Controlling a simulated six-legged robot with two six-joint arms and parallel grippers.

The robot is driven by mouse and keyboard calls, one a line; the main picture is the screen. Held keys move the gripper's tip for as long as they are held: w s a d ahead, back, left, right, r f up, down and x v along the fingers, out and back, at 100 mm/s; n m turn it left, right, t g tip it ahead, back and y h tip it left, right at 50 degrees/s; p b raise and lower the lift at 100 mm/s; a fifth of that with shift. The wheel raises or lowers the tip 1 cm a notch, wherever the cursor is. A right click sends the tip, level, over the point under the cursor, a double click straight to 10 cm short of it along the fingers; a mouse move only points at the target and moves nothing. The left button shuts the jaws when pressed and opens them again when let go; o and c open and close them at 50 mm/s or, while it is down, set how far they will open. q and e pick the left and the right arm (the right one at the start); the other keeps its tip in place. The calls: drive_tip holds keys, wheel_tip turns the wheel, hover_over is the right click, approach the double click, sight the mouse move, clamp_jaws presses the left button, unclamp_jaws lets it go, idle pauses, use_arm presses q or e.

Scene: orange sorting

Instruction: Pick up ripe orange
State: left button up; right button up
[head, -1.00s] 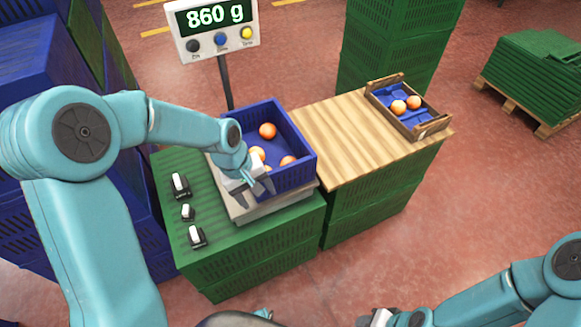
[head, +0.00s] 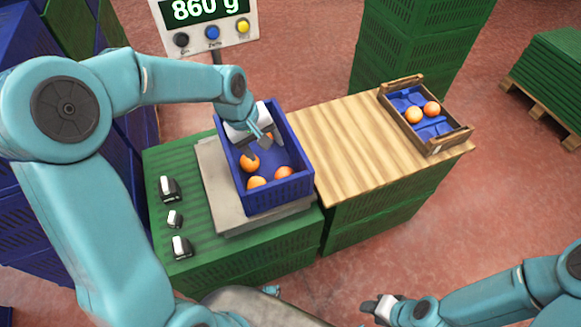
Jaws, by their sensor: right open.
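A blue crate (head: 283,195) stands on the scale's plate (head: 214,178) and holds several oranges. One orange (head: 250,162) lies on the left side, one (head: 257,183) at the front and one (head: 284,173) at the front right. Another is mostly hidden behind my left gripper (head: 264,148), which points down into the back part of the crate. Whether its fingers are open or touch an orange is unclear. My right gripper (head: 372,308) is open and empty at the bottom of the picture, far from the oranges.
The scale's display (head: 203,10) reads 860 g. A wooden box (head: 466,136) with a blue liner and two oranges (head: 432,109) sits at the back right of the wooden board (head: 345,160). Small black-and-white objects (head: 180,247) stand left of the scale. The board's middle is clear.

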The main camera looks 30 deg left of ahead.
use_arm(q)
drive_tip(key=b, duration=0.1)
approach(282, 172)
drive_tip(key=x, duration=0.5)
drive_tip(key=shift+s, duration=0.2)
drive_tip(key=shift+d+f, duration=0.1)
drive_tip(key=shift+f, duration=0.35)
drive_tip(key=x, duration=0.5)
drive_tip(key=shift+w+b, duration=0.25)
drive_tip(key=shift+b, duration=0.15)
drive_tip(key=shift+r, duration=0.1)
use_arm(e)
drive_tip(key=shift+w+f, duration=0.2)
drive_tip(key=shift+f, duration=0.65)
use_arm(q)
drive_tip(key=c, duration=0.8)
